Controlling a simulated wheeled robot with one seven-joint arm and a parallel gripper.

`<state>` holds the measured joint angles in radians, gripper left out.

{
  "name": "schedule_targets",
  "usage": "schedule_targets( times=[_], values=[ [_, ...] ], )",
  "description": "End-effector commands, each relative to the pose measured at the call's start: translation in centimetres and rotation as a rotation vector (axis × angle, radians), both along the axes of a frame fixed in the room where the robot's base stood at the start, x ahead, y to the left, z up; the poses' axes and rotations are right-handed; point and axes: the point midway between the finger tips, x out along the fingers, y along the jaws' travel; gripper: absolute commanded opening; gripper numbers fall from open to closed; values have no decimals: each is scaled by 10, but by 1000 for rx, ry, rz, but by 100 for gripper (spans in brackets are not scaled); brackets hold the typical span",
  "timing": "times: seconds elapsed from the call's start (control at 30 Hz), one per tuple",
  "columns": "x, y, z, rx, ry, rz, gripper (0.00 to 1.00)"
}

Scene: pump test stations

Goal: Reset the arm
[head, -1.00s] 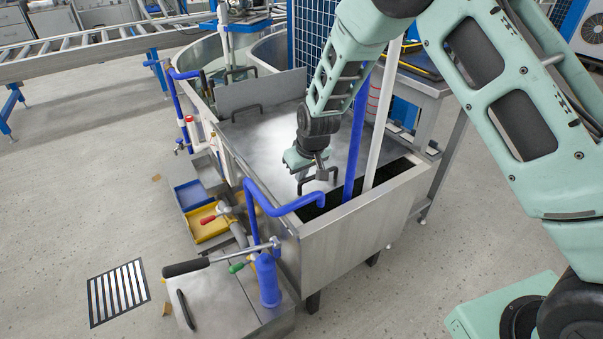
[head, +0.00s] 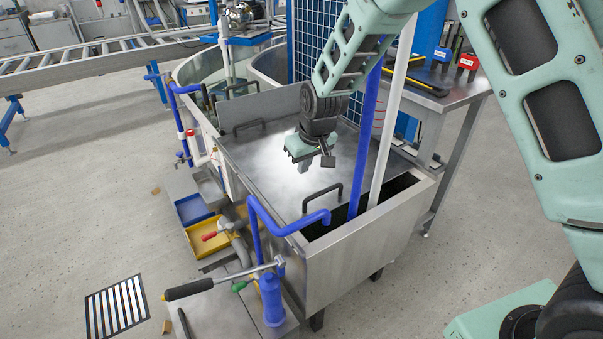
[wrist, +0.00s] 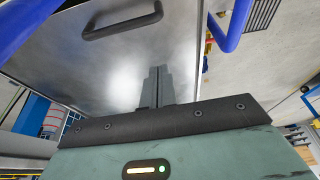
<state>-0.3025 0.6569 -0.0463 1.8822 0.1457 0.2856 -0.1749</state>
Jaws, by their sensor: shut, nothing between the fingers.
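My gripper (head: 304,167) hangs from my green arm above the shiny metal lid (head: 262,172) of the steel tank. Its fingers are shut with nothing between them, and they also show together in the wrist view (wrist: 157,86). The black lid handle (head: 322,203) stands apart from the fingers, nearer the front of the tank. In the wrist view the handle (wrist: 123,22) is at the top, also clear of the fingers. A second black handle (head: 249,126) is at the lid's far side.
A blue pipe (head: 362,150) and a white pipe (head: 392,120) rise from the open front of the tank (head: 365,240), close to my arm. A hand pump (head: 270,295) with a long lever stands at the front left. A workbench (head: 455,85) is behind right. The left floor is mostly clear.

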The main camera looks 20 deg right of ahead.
Motion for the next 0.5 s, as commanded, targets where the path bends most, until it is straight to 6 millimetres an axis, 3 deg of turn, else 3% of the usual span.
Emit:
schedule_targets(
  times=[0.17, 0.27, 0.37, 0.5],
  values=[
    [-13, 6, 15, 8, 10, 11, 0],
    [-43, 24, 34, 31, 40, 40, 0],
    [-96, 47, 60, 52, 89, 96, 0],
    [-185, 65, 91, 48, 165, 188, 0]
  ],
)
